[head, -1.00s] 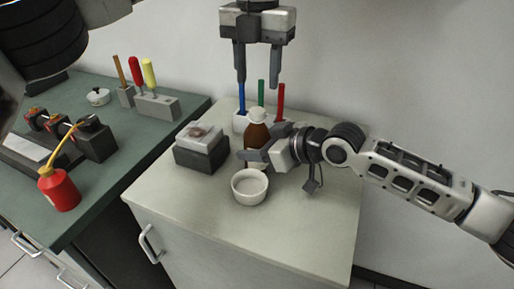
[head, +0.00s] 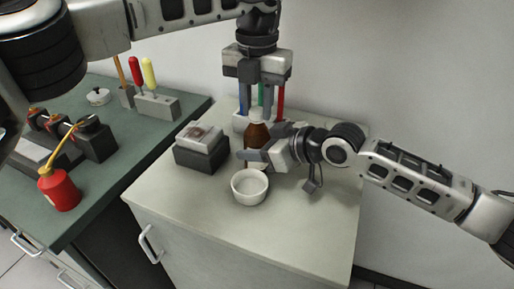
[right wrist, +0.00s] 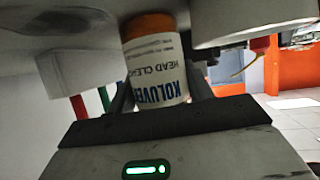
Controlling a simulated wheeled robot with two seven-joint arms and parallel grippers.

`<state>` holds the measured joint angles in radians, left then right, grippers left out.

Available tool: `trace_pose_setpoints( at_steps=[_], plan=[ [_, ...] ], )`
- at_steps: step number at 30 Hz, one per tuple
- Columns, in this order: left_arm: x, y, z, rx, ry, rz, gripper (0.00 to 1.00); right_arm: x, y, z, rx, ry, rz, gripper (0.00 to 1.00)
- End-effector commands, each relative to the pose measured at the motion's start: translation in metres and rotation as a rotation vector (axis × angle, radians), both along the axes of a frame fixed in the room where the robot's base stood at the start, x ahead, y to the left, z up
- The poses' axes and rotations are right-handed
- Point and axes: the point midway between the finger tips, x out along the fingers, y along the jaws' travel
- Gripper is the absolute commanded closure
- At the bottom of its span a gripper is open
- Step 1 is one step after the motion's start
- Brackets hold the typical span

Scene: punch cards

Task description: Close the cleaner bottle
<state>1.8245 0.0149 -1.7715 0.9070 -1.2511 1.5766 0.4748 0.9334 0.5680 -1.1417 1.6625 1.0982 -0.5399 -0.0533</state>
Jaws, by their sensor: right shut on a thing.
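The cleaner bottle (head: 257,134) is brown with a white top (head: 257,115) and stands upright on the pale cabinet top. My right gripper (head: 256,156) is shut around its lower body from the right. In the right wrist view the bottle (right wrist: 156,70) shows its white label upside down between the fingers. My left gripper (head: 261,108) points straight down just above the bottle. Its fingers look apart, one on each side of the white top; whether they touch it I cannot tell. How the top sits on the neck is too small to tell.
A white bowl (head: 249,187) stands in front of the bottle. A dark box with a pale lid (head: 201,147) stands left of it. A red oil can (head: 59,189) stands on the green bench.

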Motion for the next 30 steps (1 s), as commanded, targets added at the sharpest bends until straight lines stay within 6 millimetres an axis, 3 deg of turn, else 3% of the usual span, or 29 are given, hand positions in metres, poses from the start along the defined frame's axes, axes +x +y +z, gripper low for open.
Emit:
trace_pose_setpoints(
  at_steps=[9,10,12,23,30],
  plan=[
    [0.0,0.0,0.0,0.0,0.0,-0.007,1.0,0.0,0.0,0.001,0.001,-0.001,0.0,1.0],
    [0.0,0.0,0.0,0.0,0.0,-0.007,0.65,0.0,0.0,0.001,0.001,-0.001,0.0,1.0],
    [0.0,0.0,0.0,0.0,0.0,-0.006,0.48,0.0,0.0,0.001,0.001,-0.001,0.0,1.0],
    [0.0,0.0,0.006,-0.001,-0.002,-0.006,0.48,0.0,0.0,0.001,0.001,-0.001,0.0,1.0],
    [0.001,-0.001,0.048,-0.003,-0.004,-0.005,0.48,0.0,0.0,0.001,0.001,-0.001,0.0,1.0]
  ],
)
